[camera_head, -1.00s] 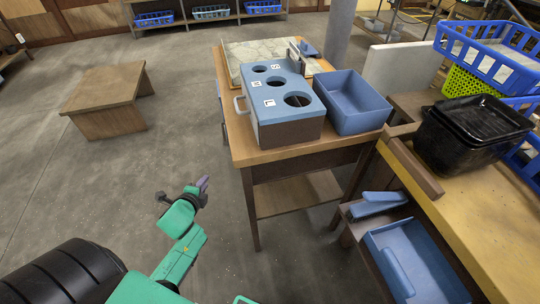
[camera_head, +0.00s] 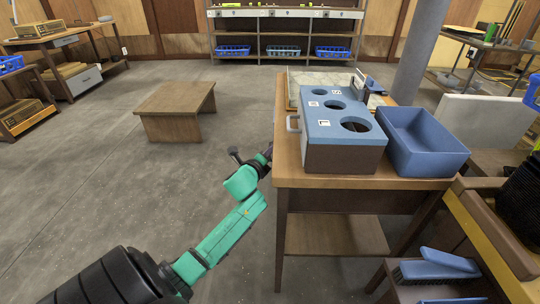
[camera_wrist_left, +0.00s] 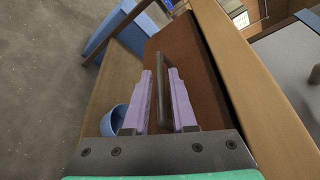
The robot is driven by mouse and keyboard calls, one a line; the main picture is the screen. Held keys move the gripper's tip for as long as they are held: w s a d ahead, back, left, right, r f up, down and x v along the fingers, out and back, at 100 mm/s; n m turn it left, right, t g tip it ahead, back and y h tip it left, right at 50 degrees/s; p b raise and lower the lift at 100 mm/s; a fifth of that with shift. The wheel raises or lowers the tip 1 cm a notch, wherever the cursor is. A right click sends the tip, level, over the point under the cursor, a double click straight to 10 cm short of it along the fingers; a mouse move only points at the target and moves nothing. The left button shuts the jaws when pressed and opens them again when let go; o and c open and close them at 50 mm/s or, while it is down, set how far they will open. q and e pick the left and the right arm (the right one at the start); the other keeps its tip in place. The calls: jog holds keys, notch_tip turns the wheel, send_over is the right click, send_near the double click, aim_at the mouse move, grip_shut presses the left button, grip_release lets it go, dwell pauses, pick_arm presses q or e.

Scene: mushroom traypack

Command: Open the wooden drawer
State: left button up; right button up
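The wooden drawer's brown front (camera_wrist_left: 207,75) shows in the left wrist view, below the wooden table's edge. A dark bar handle (camera_wrist_left: 163,64) stands out from it. My left gripper (camera_wrist_left: 160,76) is open, its two purple fingers pointing at the front. The handle appears between the fingers in the picture; I cannot tell whether they touch it. In the head view my left gripper (camera_head: 266,153) is at the left side of the wooden table (camera_head: 290,176); the drawer front and handle are hidden there. My right gripper is not in view.
On the table stand a blue-topped box with round holes (camera_head: 340,125) and an empty blue bin (camera_head: 425,142). A low wooden bench (camera_head: 175,110) stands left on open floor. A blue box (camera_wrist_left: 112,32) and a blue bowl-like container (camera_wrist_left: 112,121) show beside the drawer in the wrist view.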

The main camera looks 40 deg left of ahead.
pick_arm(q)
jog(key=shift+w+a+f, duration=0.1)
jog(key=shift+w+a, duration=0.05)
jog(key=shift+w, duration=0.3)
grip_shut()
dwell(1.1)
